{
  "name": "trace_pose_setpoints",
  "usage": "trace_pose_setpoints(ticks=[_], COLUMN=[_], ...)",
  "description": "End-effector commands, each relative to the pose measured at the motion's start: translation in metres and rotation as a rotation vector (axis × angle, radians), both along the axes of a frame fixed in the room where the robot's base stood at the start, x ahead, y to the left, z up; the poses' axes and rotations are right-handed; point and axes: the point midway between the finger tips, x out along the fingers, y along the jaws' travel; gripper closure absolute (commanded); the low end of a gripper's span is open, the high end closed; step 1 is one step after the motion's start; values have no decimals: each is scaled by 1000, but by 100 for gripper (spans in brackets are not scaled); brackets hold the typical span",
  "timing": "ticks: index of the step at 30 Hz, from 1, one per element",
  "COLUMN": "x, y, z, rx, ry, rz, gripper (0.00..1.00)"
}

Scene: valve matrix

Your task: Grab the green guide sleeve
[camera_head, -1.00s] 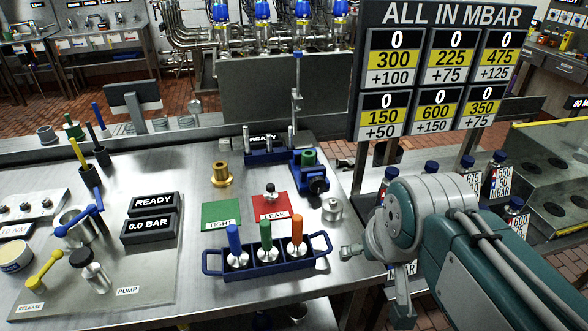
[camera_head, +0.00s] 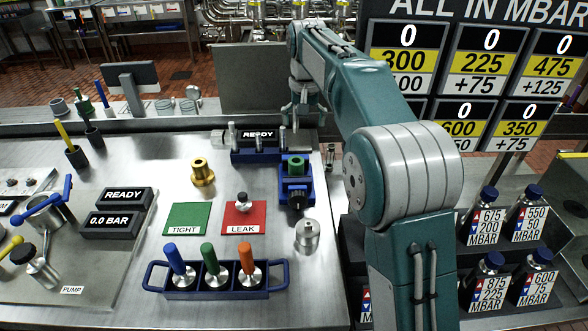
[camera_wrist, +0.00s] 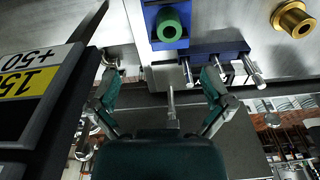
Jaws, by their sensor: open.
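The green guide sleeve (camera_head: 296,163) is a short green ring seated upright on top of a blue fixture (camera_head: 297,187) on the steel bench. It also shows in the wrist view (camera_wrist: 169,24) at the top centre, its hole visible. My gripper (camera_head: 298,112) is behind the sleeve in the head view, near the bench's back edge, beside the dark READY block. In the wrist view my gripper (camera_wrist: 160,74) has its two fingers spread wide, with nothing between them held. The sleeve lies beyond the fingertips, apart from them.
A blue rack (camera_head: 258,147) with metal pins stands just left of the fixture. A brass flanged sleeve (camera_head: 203,172) stands further left. A blue tray (camera_head: 216,283) with blue, green and orange handled plugs is in front. The pressure sign (camera_head: 480,70) stands close on the right.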

Motion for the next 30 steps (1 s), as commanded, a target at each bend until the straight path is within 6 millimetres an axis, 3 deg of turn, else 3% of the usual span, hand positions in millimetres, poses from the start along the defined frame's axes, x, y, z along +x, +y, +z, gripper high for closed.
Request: trace_pose_setpoints(ticks=[3, 9, 30], x=[26, 43, 44], y=[11, 22, 19], z=[-27, -50, -134], rx=[-4, -7, -10], ry=[41, 75, 81], rz=[-7, -14, -15], gripper=[0, 0, 0])
